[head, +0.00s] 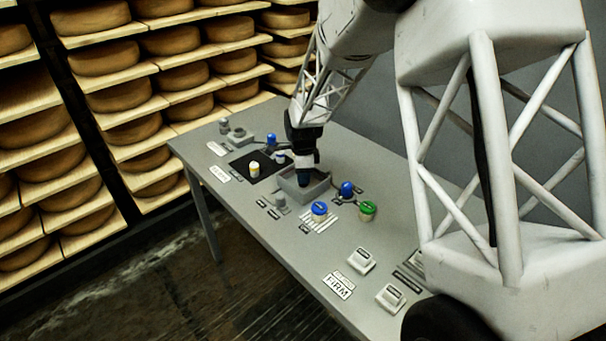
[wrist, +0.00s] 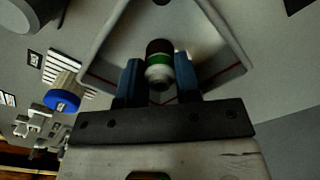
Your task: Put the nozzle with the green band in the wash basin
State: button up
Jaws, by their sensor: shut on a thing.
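My gripper (head: 304,178) points down over the grey wash basin (head: 296,196). In the wrist view, the blue fingers of my gripper (wrist: 159,82) are shut on the nozzle with the green band (wrist: 159,72). The nozzle has a dark end, a green band and a pale end. The wash basin (wrist: 102,45) surrounds the nozzle in this view, with its walls on both sides. The head view hides the nozzle behind my fingers and the basin wall. I cannot tell whether it touches the basin floor.
A black mat (head: 240,166) left of the basin carries a pale yellow-topped piece (head: 255,169). White blocks (head: 361,261) stand nearer the table's front. Cheese shelves (head: 112,93) line the left.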

jog(key=shift+f, duration=0.1)
jog(key=o, duration=0.9)
notch_tip(320, 180, up, 12)
dwell(0.5)
dwell(0.7)
